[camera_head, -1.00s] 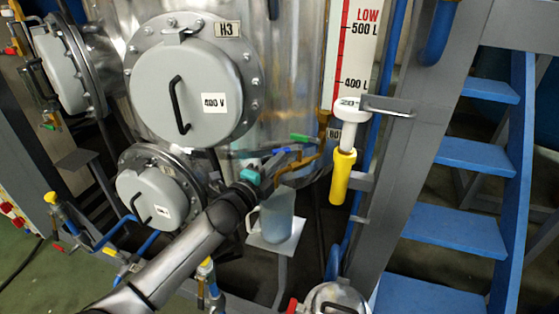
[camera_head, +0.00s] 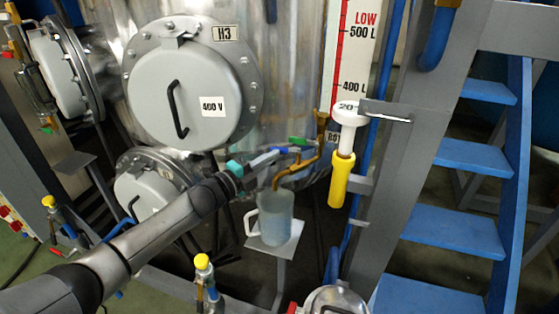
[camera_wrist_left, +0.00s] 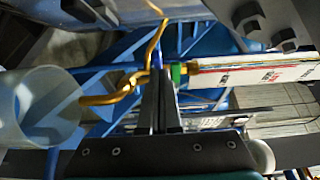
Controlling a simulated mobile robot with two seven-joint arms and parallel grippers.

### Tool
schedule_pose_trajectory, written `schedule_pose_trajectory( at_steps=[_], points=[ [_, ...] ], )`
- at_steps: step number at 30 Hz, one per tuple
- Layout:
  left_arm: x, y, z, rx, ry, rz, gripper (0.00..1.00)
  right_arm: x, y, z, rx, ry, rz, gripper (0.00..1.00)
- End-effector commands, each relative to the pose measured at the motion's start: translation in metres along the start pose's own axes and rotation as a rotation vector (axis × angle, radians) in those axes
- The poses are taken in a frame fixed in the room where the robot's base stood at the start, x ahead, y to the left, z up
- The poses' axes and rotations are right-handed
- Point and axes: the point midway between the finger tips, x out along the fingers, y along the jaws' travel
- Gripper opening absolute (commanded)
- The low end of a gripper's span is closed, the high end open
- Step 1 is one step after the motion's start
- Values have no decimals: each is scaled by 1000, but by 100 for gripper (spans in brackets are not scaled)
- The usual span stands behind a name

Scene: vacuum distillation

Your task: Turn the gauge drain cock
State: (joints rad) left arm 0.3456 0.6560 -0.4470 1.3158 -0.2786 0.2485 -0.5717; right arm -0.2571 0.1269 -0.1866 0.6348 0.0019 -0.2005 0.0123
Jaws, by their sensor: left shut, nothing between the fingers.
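The gauge drain cock is on the brass pipe (camera_head: 305,167) below the level gauge (camera_head: 352,60); a green lever (camera_head: 298,141) and a small blue part sit at its top. The pipe's bent outlet points down over a clear jug (camera_head: 275,218). My left gripper (camera_head: 284,152) is shut and empty, its fingertips close beside the blue and green parts. In the left wrist view the shut fingers (camera_wrist_left: 163,72) lie between the blue part (camera_wrist_left: 157,63) and the green lever (camera_wrist_left: 179,72); I cannot tell whether they touch. My right gripper is not in view.
The jug stands on a small shelf (camera_head: 287,247). A yellow-sleeved fitting (camera_head: 341,180) hangs to the right, before a grey post and blue stairs (camera_head: 470,155). The steel vessel with a round grey hatch (camera_head: 185,85) rises behind my arm. Yellow-topped valves (camera_head: 202,262) stand below.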

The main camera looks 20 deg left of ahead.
Motion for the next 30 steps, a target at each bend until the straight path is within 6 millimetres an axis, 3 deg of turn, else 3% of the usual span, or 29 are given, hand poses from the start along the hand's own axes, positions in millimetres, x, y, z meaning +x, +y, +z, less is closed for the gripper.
schedule_pose_trajectory(
  at_steps=[12, 19, 30],
  points=[
    [15, 0, 29, 1, -10, 0, 0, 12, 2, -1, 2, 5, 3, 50],
    [20, 0, 33, 1, -9, 1, 0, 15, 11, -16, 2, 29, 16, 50],
    [23, 0, 35, 0, -8, 0, 0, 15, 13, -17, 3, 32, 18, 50]
  ],
)
